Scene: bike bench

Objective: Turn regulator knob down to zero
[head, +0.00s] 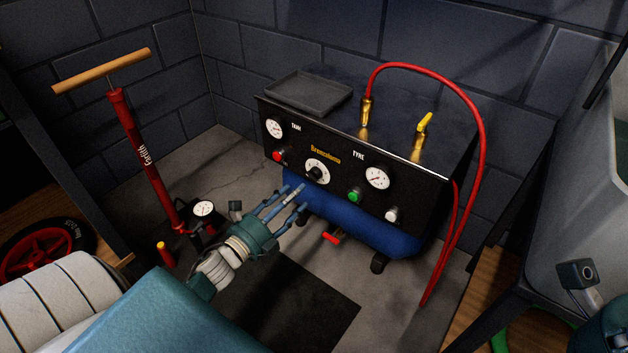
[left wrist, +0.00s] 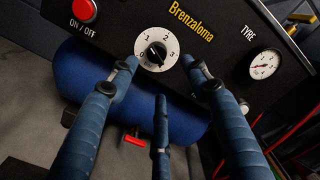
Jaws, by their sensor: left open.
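The regulator knob (head: 317,171) is a black knob on a white dial, on the front panel of the blue compressor (head: 345,215). In the left wrist view the knob (left wrist: 156,53) shows dial marks 0 to 3; I cannot tell for sure where its pointer stands. My left gripper (head: 292,196) is open and empty, just in front of and below the knob. In the left wrist view its blue fingers (left wrist: 158,78) spread around the lower side of the dial, apparently apart from the knob. Part of my right gripper shows at the lower right edge; its fingers are hidden.
The panel also bears a red on/off button (head: 278,155), a green button (head: 354,195) and two gauges. A red hose (head: 482,140) arches over the right side. A red floor pump (head: 145,160) stands at left. A grey tray (head: 308,93) lies on top.

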